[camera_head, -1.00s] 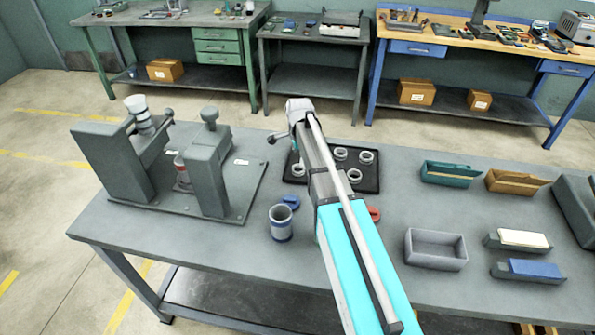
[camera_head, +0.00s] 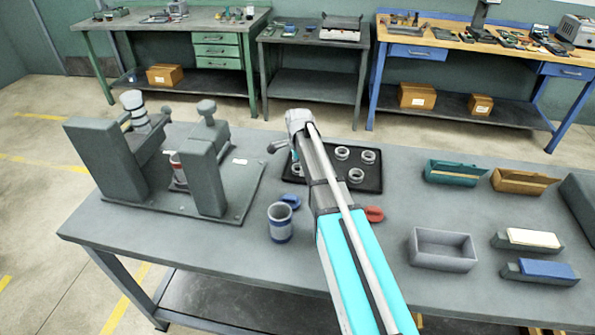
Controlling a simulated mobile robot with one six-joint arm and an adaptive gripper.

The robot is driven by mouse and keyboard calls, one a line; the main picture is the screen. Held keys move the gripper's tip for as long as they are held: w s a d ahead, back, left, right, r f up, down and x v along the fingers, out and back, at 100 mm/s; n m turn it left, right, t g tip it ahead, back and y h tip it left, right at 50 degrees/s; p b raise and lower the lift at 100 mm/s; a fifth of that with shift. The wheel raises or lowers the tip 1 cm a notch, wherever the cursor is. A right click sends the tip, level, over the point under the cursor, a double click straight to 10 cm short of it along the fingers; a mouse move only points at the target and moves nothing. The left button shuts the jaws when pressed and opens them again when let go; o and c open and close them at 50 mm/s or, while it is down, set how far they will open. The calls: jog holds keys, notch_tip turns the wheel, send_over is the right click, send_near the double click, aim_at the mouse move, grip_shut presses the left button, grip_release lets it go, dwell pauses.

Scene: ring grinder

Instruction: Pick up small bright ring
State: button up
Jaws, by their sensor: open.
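A black tray (camera_head: 376,184) lies on the grey table, with several pale metal rings on it. One ring (camera_head: 342,153) sits near its back edge, one (camera_head: 368,157) at the back right, one (camera_head: 356,175) nearer the front. Another ring (camera_head: 298,170) shows at the left, beside my arm. I cannot tell which is the small bright one. My gripper (camera_head: 276,147) is open, small in view, and hangs by the tray's back left corner, to the left of my arm's wrist. Its fingertips are hard to make out, and no ring shows in it. My arm covers the tray's middle.
A grey ring grinder fixture (camera_head: 205,180) stands at the left. A grey bin (camera_head: 443,250) and several small boxes are at the right.

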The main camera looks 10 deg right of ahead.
dwell(0.3)
jog(key=c, duration=1.2)
jog(key=shift+r, duration=0.2)
notch_tip(320, 180, up, 3)
jog(key=p, duration=0.3)
jog(key=shift+f, duration=0.1)
jog(key=shift+s+a+r+p, duration=0.95)
jog(key=shift+s+r+p, duration=0.7)
jog(key=shift+s, duration=0.5)
jog(key=shift+s+a+r+p, duration=1)
jog(key=shift+s+r+p, duration=0.7)
jog(key=shift+s, duration=0.4)
jog(key=shift+s+a+r+p, duration=0.95)
jog(key=shift+s+r+p, duration=0.7)
jog(key=shift+s, duration=0.5)
jog(key=shift+s+f, duration=0.1)
